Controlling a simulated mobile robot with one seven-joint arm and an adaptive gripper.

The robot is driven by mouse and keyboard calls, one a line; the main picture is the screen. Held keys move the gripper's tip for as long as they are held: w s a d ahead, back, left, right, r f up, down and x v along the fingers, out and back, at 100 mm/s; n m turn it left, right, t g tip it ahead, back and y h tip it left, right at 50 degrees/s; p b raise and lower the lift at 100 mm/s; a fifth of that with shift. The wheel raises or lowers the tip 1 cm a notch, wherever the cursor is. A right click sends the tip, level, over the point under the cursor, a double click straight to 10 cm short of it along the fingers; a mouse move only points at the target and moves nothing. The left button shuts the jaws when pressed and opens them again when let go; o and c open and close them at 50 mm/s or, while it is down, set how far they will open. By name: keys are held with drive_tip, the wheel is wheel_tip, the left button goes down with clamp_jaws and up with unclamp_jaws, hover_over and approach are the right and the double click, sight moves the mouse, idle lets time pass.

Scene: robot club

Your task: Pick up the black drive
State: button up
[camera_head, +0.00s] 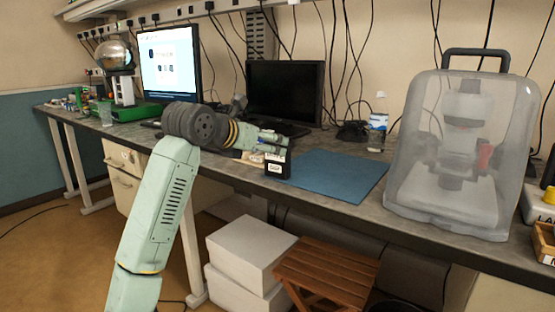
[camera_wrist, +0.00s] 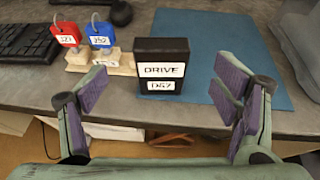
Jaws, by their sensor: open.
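The black drive (camera_wrist: 161,52) stands upright near the table's front edge, with white labels reading "DRIVE" and what looks like "D57". In the head view the drive (camera_head: 277,164) stands at the left front corner of the blue mat. My gripper (camera_wrist: 165,95) is open and empty, its purple-padded fingers spread to the left and right on the near side of the drive. The drive lies between the two fingers' lines, apart from both. In the head view my gripper (camera_head: 283,146) is close to the drive, and its fingertips are partly hard to make out.
A blue mat (camera_head: 335,172) lies bare to the right. A large translucent case (camera_head: 415,150) stands farther right. A keyboard (camera_wrist: 25,45) is behind left.

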sight(277, 160)
drive_tip(key=x, duration=0.2)
drive_tip(key=p+x, duration=0.1)
drive_tip(key=x, duration=0.4)
drive_tip(key=shift+w+d+r+p, duration=0.25)
drive_tip(key=shift+d+r+p, duration=0.05)
drive_tip(key=shift+d+p, duration=0.05)
drive_tip(key=c, duration=1.4)
drive_tip(key=shift+r, duration=0.1)
drive_tip(key=shift+c, duration=0.2)
